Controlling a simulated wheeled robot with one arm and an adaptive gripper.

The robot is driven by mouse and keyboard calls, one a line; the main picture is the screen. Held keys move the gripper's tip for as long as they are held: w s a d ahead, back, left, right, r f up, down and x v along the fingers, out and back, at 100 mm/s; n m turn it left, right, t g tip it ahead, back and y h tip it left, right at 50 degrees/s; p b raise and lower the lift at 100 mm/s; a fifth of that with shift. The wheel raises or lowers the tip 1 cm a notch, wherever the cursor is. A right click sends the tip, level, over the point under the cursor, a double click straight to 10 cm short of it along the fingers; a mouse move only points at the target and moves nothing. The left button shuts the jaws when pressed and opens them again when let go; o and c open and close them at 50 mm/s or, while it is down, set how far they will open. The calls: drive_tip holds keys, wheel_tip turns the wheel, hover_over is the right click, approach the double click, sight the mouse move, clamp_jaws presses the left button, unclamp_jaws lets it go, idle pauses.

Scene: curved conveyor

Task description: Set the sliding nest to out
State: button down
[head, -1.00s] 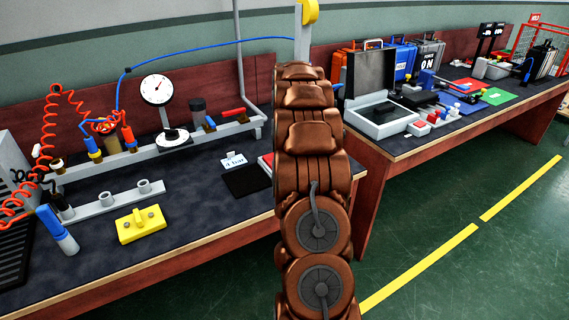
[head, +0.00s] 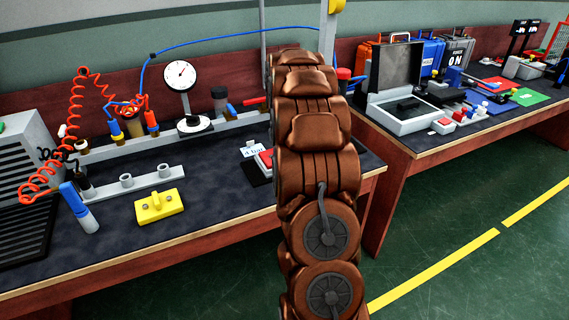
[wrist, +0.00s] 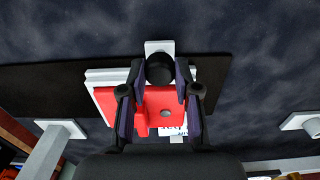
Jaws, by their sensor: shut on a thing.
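The sliding nest shows in the wrist view as a red block (wrist: 103,99) on a pale grey plate (wrist: 95,77), over a black mat (wrist: 40,88). A round black knob (wrist: 160,68) stands at its upper edge in that view. My gripper (wrist: 160,72) has its fingers on both sides of this knob and is shut on it. In the head view only a bit of the red block (head: 264,160) shows, beside the "4 bar" card (head: 252,150). My arm hides the rest of the nest and the gripper there.
A dial gauge (head: 181,77) and a rail with fittings stand behind on the left bench. A second bench with an open grey case (head: 394,80) is at the right.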

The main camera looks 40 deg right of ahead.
drive_tip(key=c, duration=0.8)
unclamp_jaws()
drive_tip(key=shift+w+a, duration=0.1)
drive_tip(key=shift+a, duration=0.2)
drive_tip(key=shift+d, duration=0.1)
drive_tip(key=shift+r, duration=6)
